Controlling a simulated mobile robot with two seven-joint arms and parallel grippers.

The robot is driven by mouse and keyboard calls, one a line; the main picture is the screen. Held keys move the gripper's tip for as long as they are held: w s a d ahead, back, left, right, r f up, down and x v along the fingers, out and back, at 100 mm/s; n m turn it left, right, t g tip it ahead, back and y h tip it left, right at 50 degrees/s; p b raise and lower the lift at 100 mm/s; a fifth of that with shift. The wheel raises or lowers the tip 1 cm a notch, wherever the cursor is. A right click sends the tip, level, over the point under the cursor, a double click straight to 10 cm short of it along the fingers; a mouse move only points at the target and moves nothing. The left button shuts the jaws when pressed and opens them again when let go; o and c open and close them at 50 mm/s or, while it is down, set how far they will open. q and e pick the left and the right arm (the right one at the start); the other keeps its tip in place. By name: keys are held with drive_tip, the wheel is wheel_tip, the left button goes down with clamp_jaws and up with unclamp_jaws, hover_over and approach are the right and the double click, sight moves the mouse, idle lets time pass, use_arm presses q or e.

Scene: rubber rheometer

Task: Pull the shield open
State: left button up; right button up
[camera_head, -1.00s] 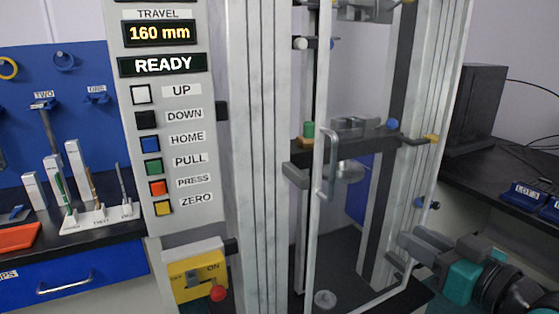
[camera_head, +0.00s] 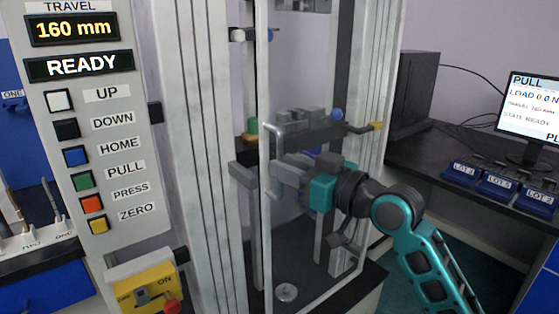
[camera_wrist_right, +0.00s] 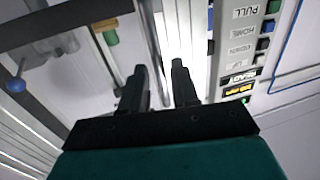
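The clear shield with a pale frame (camera_head: 264,235) stands upright across the front of the test machine. Its slim vertical handle (camera_head: 272,128) is near the frame's left edge, partly covered by my gripper. My right gripper (camera_head: 278,168) reaches in from the right at handle height, its fingers pointing left. In the wrist view its two dark fingers (camera_wrist_right: 161,78) are spread apart with a gap between them. Pale upright bars lie just beyond the fingertips; I cannot tell whether the fingers touch the handle. My left gripper is out of view.
The control panel (camera_head: 85,130) with lit READY display is at the left. A yellow switch box (camera_head: 145,290) with a red knob sits below. A dark bench with blue lot bins (camera_head: 497,186) and a monitor (camera_head: 530,105) is at the right.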

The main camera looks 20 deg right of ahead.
drive_tip(key=shift+x, duration=1.2)
drive_tip(key=shift+c, duration=0.3)
clamp_jaws()
